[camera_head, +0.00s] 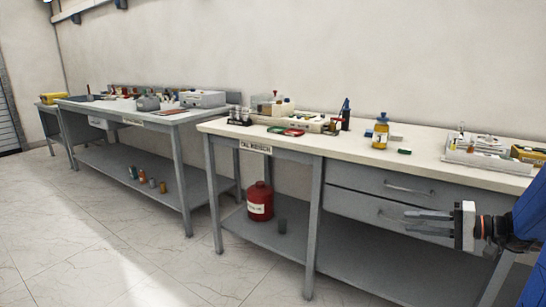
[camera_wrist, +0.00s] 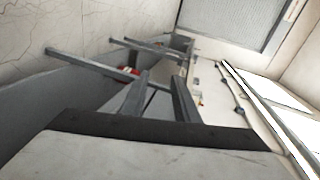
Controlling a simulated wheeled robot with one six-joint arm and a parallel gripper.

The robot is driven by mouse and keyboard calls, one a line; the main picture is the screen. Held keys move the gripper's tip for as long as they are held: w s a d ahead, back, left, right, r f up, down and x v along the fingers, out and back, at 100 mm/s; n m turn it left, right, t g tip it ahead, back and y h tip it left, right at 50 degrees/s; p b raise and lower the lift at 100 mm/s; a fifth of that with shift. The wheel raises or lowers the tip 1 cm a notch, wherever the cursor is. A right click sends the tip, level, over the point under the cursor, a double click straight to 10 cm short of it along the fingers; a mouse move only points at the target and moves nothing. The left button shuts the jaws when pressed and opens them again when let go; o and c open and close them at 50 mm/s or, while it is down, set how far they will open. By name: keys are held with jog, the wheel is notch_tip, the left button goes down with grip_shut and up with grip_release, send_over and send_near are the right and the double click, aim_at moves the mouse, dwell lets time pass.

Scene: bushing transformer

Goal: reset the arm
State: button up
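My gripper (camera_head: 408,220) is at the right of the head view, in front of the grey drawers of the near workbench (camera_head: 290,152). Its fingers point left and hold nothing that I can see. In the wrist view my gripper (camera_wrist: 160,76) shows two grey fingers with a gap between them, so it is open. My blue arm enters from the right edge in the head view.
The near bench carries a yellow bottle (camera_head: 381,131), a parts tray (camera_head: 487,155) and a test tube rack (camera_head: 240,116). A red canister (camera_head: 260,201) stands on its lower shelf. A second workbench (camera_head: 150,116) is further left. The floor in front is clear.

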jog(key=s+a+f+n+g+h, duration=0.1)
jog(key=s+a+n+g+h, duration=0.15)
jog(key=s+a, duration=0.45)
jog(key=s+a+f+n+g+h, duration=0.1)
jog(key=s+a+f+g, duration=0.1)
jog(key=s+a+g, duration=0.45)
jog(key=s+a+n+t+h, duration=0.1)
jog(key=s+n+t+h, duration=0.2)
jog(key=s+h, duration=0.5)
jog(key=shift+s+f+t+h, duration=0.3)
jog(key=shift+s+t, duration=0.5)
jog(key=shift+s, duration=1.35)
jog(key=shift+r, duration=0.1)
